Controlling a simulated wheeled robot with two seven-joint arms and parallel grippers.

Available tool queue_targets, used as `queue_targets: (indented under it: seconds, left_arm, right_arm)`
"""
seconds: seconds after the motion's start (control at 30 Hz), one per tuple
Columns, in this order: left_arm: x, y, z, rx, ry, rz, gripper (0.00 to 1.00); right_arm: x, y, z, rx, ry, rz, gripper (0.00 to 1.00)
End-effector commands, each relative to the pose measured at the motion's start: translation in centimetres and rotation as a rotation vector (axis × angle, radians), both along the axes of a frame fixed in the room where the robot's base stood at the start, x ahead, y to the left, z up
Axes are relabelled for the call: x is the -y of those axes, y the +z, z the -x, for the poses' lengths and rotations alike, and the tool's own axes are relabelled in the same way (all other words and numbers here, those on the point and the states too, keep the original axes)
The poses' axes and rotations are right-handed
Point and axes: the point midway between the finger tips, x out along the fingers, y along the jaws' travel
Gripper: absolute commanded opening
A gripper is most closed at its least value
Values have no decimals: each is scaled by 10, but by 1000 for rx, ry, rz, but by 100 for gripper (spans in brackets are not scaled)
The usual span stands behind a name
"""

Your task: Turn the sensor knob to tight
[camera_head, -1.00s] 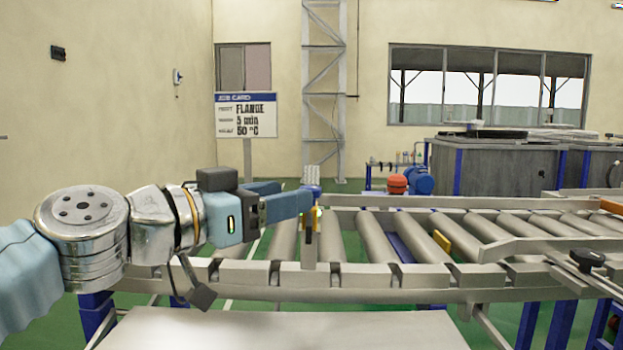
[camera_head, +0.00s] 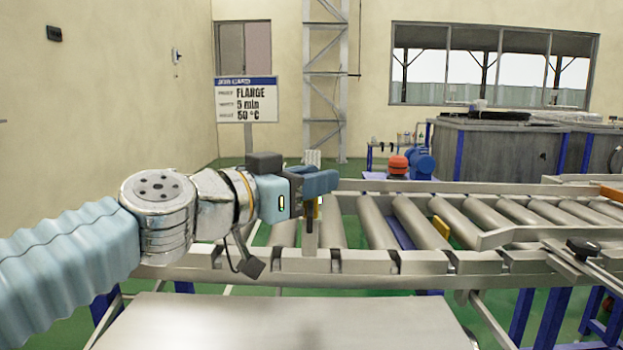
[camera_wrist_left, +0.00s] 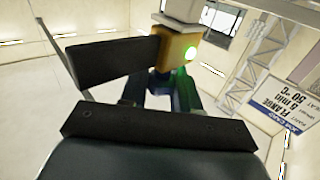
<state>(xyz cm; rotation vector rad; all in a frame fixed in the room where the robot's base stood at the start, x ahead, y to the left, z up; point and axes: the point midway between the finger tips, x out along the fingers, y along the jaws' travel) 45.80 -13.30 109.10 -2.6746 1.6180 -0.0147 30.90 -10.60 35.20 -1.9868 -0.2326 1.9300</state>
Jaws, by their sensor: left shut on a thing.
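The sensor is a small yellow-brass block (camera_wrist_left: 177,50) with a lit green lamp, on a grey post (camera_head: 311,235) at the conveyor's near rail. Its blue knob (camera_wrist_left: 160,88) shows in part in the left wrist view, which is upside down, between the two dark fingers. My left gripper (camera_head: 326,181) is shut on the knob at the top of the post. In the head view its blue fingers hide the knob and part of the sensor. The knob's tight mark cannot be made out. My right gripper is not in view.
A job card sign (camera_head: 247,100) stands behind. A red and blue pump (camera_head: 410,165) and grey tanks (camera_head: 498,152) stand beyond. A bare pale table top (camera_head: 285,325) lies in front.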

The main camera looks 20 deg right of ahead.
Motion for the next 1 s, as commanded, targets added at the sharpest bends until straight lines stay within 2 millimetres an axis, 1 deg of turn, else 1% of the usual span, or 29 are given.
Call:
queue_targets:
  seconds: [0.17,0.37,0.53,0.67,0.8,1.0]
  left_arm:
    - [0,0,0,0,-3,0,0]
    - [-1,-3,-1,-2,-52,2,0]
    - [-1,-5,-2,-3,-149,2,0]
    - [-1,-4,-2,-8,-250,1,0]
    - [-1,-1,-3,-11,-360,1,0]
    - [-1,2,-2,-14,-499,-2,0]
  right_arm:
    - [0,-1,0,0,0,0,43]
    - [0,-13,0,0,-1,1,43]
    - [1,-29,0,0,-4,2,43]
    - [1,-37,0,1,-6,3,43]
    - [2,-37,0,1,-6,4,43]
    - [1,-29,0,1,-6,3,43]
